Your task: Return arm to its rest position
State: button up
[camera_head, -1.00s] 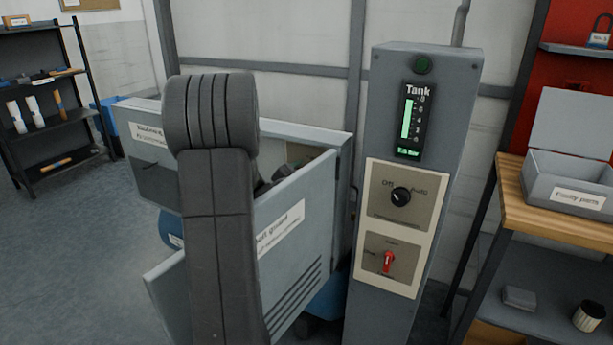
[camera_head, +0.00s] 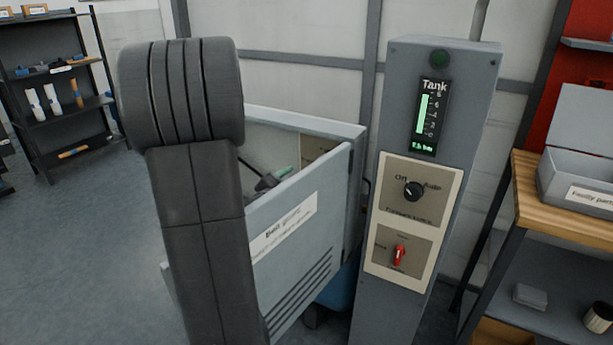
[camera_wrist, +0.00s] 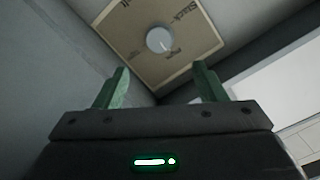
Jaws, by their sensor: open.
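My arm stands large in the left middle of the head view, in front of a grey machine cabinet (camera_head: 300,130). My gripper (camera_wrist: 158,85) shows in the wrist view with its two green fingers wide apart and nothing between them. Beyond the fingers is a beige panel (camera_wrist: 140,50) with a round pale knob (camera_wrist: 160,39), apart from the fingertips. In the head view a small green part shows inside the open-topped cabinet, behind the belt guard (camera_head: 290,240); most of my gripper is hidden there.
A grey control post (camera_head: 440,120) with a tank gauge, a black dial (camera_head: 413,190) and a red switch (camera_head: 399,254) stands right of the cabinet. A workbench (camera_head: 565,205) with a grey box (camera_head: 580,160) is at the right. Black shelves (camera_head: 60,90) stand far left, with open floor before them.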

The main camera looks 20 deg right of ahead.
jog(key=shift+s+a, duration=0.4)
jog(key=shift+a, duration=0.05)
jog(key=x, duration=1.3)
jog(key=shift+w+d+b, duration=0.2)
jog(key=shift+d+b, duration=0.15)
jog(key=shift+b, duration=0.05)
